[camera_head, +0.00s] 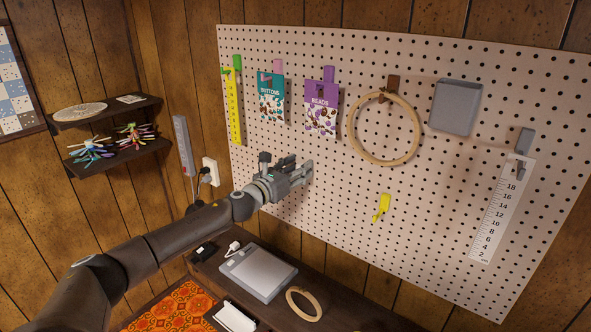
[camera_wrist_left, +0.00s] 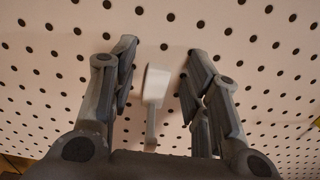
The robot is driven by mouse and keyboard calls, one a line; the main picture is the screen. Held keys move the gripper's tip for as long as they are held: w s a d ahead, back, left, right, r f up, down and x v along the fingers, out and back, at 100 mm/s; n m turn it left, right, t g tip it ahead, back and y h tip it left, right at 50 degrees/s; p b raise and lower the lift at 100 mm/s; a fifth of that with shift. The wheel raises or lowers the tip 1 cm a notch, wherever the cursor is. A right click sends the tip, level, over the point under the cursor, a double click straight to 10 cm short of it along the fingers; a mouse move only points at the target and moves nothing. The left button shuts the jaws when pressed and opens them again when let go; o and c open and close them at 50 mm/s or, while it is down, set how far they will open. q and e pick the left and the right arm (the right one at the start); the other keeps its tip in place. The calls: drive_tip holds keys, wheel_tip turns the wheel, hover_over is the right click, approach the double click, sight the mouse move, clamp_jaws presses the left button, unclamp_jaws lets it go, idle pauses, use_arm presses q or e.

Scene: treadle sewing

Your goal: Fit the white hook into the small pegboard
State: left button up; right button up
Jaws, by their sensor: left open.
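The pegboard (camera_head: 440,185) is pale, full of dark holes, and fixed to the wall; it fills the back of the left wrist view (camera_wrist_left: 250,60). The white hook (camera_wrist_left: 155,85) shows there as a wide pale plate with a narrow grey stem below, upright at the pegboard's face. I cannot tell whether it sits in holes. My left gripper (camera_head: 306,172) is open close to the board, its two fingers (camera_wrist_left: 162,58) on either side of the hook with gaps. In the head view the hook is hidden at the gripper. My right gripper is out of view.
On the board hang a yellow ruler (camera_head: 232,105), bead packet (camera_head: 321,115), button packet (camera_head: 271,95), large hoop (camera_head: 351,128), grey tray (camera_head: 456,107), clear ruler (camera_head: 500,215) and yellow hook (camera_head: 382,207). Below, a dark shelf holds a grey box (camera_head: 258,272) and small hoop (camera_head: 291,303).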

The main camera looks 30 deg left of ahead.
use_arm(q)
drive_tip(key=shift+s, duration=0.1)
drive_tip(key=shift+s+a+f, duration=0.1)
drive_tip(key=shift+s, duration=0.15)
drive_tip(key=s, duration=1.1)
drive_tip(key=shift+a, duration=0.4)
drive_tip(key=shift+s, duration=0.15)
idle(0.3)
